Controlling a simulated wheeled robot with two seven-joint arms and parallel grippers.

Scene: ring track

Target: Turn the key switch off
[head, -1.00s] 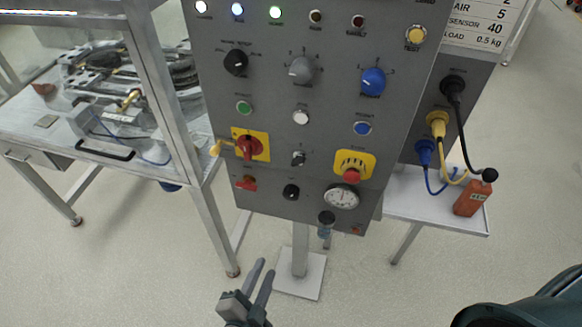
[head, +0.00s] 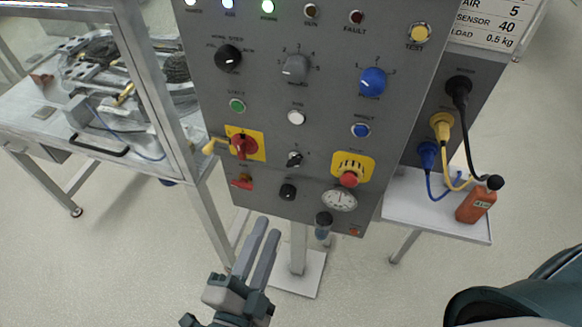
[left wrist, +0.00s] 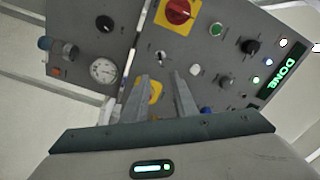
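The key switch (head: 294,159) is a small metal lock with a dark key, low in the middle of the grey control panel (head: 265,120). It lies between the red rotary switch on a yellow plate (head: 242,146) and the red emergency stop on a yellow plate (head: 349,178). In the left wrist view the key switch (left wrist: 160,57) shows beyond the fingertips, near the gap between them. My left gripper (head: 268,226) is open and empty, below and in front of the panel, apart from it. My right gripper is not in view.
A metal-framed bench (head: 20,130) stands left. A side shelf (head: 415,205) with an orange bottle (head: 476,204) and cables is right.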

